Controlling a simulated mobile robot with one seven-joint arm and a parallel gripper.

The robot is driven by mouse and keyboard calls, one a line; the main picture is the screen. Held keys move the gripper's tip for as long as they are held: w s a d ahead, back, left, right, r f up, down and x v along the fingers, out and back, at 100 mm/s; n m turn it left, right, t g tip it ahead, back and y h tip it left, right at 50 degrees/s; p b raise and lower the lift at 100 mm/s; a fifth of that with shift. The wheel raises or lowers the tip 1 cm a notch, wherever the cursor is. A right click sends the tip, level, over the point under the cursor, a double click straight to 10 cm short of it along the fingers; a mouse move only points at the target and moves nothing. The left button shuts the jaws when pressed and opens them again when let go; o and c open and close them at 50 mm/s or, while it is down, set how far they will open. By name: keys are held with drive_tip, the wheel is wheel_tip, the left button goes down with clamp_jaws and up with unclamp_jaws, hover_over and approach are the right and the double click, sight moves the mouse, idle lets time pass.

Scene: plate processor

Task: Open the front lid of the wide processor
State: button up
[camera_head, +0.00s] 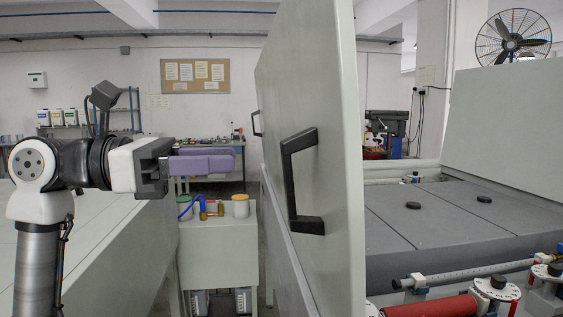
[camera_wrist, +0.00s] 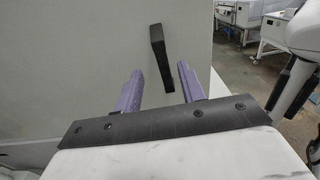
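The lid (camera_head: 330,150) is a large pale grey-green panel standing steeply upright in the head view. A black bar handle (camera_head: 303,180) is on its left face, and a second dark handle (camera_head: 255,122) shows farther back. My gripper (camera_head: 234,160) is to the left of the lid, its purple fingers pointing toward it. In the wrist view my gripper (camera_wrist: 160,70) is open and empty. One black handle (camera_wrist: 158,50) stands on the lid face (camera_wrist: 70,60) beyond and between the fingertips, apparently apart from them. Which handle that is, I cannot tell.
Right of the lid, the processor's grey inner covers (camera_head: 440,215), a red roller (camera_head: 430,307) and dials (camera_head: 497,288) are exposed. A pale surface (camera_head: 110,250) lies under my arm. A small cabinet (camera_head: 218,245) with jars stands behind. Floor (camera_wrist: 245,75) shows right of the lid in the wrist view.

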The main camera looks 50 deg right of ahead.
sight(318, 158)
drive_tip(key=p+x, duration=0.3)
drive_tip(key=x, duration=0.9)
drive_tip(key=shift+s, duration=0.1)
drive_tip(key=shift+p+x, duration=0.35)
drive_tip(key=shift+x, duration=0.7)
drive_tip(key=shift+f, duration=0.15)
clamp_jaws()
